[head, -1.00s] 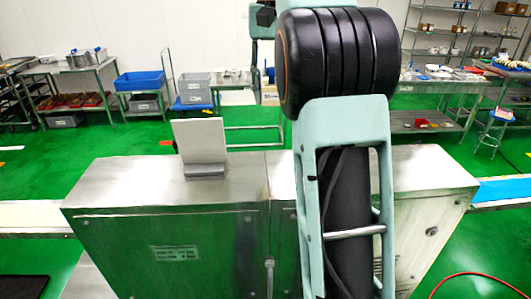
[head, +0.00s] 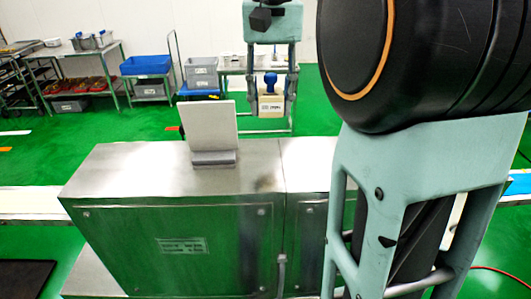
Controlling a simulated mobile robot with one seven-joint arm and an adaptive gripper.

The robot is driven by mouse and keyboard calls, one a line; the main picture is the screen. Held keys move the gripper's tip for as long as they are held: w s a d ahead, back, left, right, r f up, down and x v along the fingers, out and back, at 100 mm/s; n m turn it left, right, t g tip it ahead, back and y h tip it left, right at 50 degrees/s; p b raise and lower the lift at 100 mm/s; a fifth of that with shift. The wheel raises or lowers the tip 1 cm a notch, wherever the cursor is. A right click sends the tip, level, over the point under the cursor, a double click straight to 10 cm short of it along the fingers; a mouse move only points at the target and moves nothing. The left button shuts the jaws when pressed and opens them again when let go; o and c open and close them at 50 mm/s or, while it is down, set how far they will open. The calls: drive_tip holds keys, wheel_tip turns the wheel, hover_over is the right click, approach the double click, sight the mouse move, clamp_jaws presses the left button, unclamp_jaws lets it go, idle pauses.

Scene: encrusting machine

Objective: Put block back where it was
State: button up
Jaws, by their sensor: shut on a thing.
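My gripper (head: 271,92) hangs down beyond the metal machine, at the upper middle of the head view. Its two fingers are shut on a small pale block (head: 271,107). The block has a dark marking on its front and a blue knob (head: 270,82) on top. It is held upright and appears to be in the air. The place where the block was before cannot be told from this view.
The steel machine cabinet (head: 170,232) fills the foreground, with an upright pale panel (head: 213,131) on top. Belts run out at both sides. A blue crate (head: 146,65), a grey bin (head: 201,72) and a low table (head: 231,65) stand behind. Green floor lies between.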

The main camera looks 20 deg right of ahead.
hover_over(265, 165)
wheel_tip(265, 165, down, 6)
drive_tip(key=shift+r+b, duration=0.1)
drive_tip(key=shift+b, duration=0.2)
drive_tip(key=shift+f, duration=1.5)
drive_tip(key=shift+f, duration=0.15)
drive_tip(key=o, duration=1.3)
